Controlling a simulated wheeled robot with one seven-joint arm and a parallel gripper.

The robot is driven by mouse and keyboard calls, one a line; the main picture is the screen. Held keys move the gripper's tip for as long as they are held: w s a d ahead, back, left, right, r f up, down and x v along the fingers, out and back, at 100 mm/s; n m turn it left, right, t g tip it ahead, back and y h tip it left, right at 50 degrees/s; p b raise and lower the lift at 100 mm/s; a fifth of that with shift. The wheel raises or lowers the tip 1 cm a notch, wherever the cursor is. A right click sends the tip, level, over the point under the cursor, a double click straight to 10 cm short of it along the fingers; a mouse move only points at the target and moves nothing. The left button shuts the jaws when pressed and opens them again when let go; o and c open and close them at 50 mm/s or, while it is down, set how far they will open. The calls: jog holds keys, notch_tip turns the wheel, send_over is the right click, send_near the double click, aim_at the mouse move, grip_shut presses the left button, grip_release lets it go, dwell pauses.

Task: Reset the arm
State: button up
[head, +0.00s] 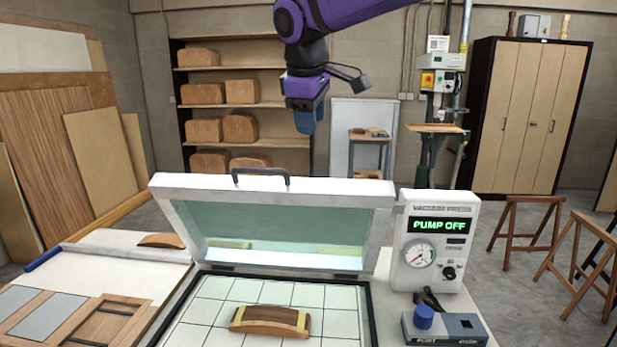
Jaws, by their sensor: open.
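My purple arm reaches in from the top of the head view. My gripper (308,122) hangs below it, fingers pointing down, above and behind the raised lid of the vacuum press. Its blue fingers overlap in this view, so the gap between them does not show clearly. Nothing is seen held in it, and it is apart from everything around it.
The press lid (270,189) stands open over a gridded bed (205,310) bearing a curved wooden piece (268,321). The control box (437,242) reads PUMP OFF. A blue-knobbed unit (447,329) is at front right. Shelves (270,105) stand behind.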

jog(key=s+d+r+m, duration=0.1)
jog(key=s+d+m, duration=0.1)
jog(key=s+d, duration=0.35)
jog(key=s+d+m, duration=0.2)
jog(key=s+d, duration=0.1)
jog(key=d, duration=0.5)
jog(key=s+d+f+m, duration=0.5)
jog(key=s+d, duration=0.4)
jog(key=s, duration=0.2)
jog(key=s+d+f+m, duration=0.5)
jog(key=s+d, duration=0.3)
jog(key=s, duration=0.3)
jog(key=shift+s+d+f+t+y, duration=0.2)
jog(key=shift+d+f+t+y, duration=0.15)
jog(key=shift+f, duration=0.3)
